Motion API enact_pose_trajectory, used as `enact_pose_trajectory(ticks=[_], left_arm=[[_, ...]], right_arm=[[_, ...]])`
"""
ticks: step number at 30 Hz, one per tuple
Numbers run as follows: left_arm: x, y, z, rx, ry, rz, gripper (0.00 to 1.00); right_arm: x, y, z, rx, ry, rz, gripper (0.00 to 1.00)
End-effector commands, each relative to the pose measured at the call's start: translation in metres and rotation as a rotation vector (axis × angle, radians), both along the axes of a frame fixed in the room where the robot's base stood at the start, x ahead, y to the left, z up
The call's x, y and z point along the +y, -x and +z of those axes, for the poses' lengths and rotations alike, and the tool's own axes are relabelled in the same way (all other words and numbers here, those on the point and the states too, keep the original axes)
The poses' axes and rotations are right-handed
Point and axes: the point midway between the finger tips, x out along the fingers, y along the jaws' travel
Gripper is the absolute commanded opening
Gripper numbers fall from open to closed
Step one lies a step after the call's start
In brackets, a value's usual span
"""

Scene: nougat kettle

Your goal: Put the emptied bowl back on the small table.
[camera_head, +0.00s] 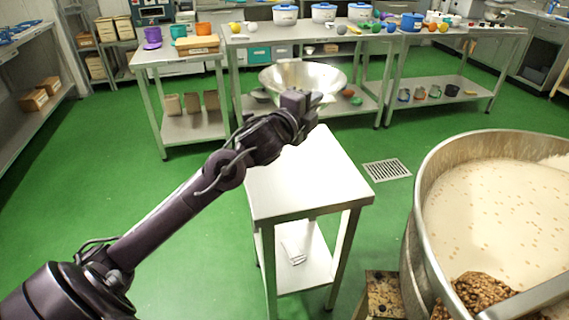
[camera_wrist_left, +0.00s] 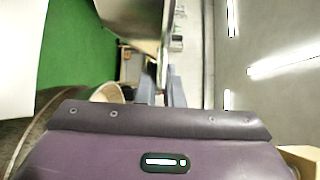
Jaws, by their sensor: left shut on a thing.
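The metal bowl (camera_head: 325,78) is in the air above the far end of the small table, and no contents show in it. My left gripper (camera_head: 308,102) is shut on the near side of the bowl's rim. In the left wrist view the gripper's fingers (camera_wrist_left: 160,92) are at the bowl's edge, and the bowl (camera_wrist_left: 135,18) shows as a bright metal surface at the top. The small table (camera_head: 308,185) has a bare, pale top and a lower shelf. My right gripper is not in view.
The large kettle (camera_head: 423,195) stands to the right of the small table, with creamy mass and a pile of brown nuts (camera_head: 478,292) inside. Long worktables (camera_head: 270,38) with pots and coloured items stand at the back. A drain grate (camera_head: 387,170) lies in the open green floor.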

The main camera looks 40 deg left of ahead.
Motion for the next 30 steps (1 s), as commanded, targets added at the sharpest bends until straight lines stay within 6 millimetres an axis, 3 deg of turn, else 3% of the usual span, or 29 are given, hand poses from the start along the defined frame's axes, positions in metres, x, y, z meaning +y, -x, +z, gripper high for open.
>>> enact_pose_trajectory(ticks=[5,18,30], left_arm=[[0.005,0.000,-0.023,0.004,0.004,0.013,0.00],[0.005,0.000,-0.133,0.002,0.003,0.014,0.00],[0.005,0.000,-0.180,0.000,0.001,0.014,0.00]], right_arm=[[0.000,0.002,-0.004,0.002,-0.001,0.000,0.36],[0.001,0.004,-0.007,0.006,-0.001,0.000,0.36],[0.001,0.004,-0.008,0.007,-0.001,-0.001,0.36]])
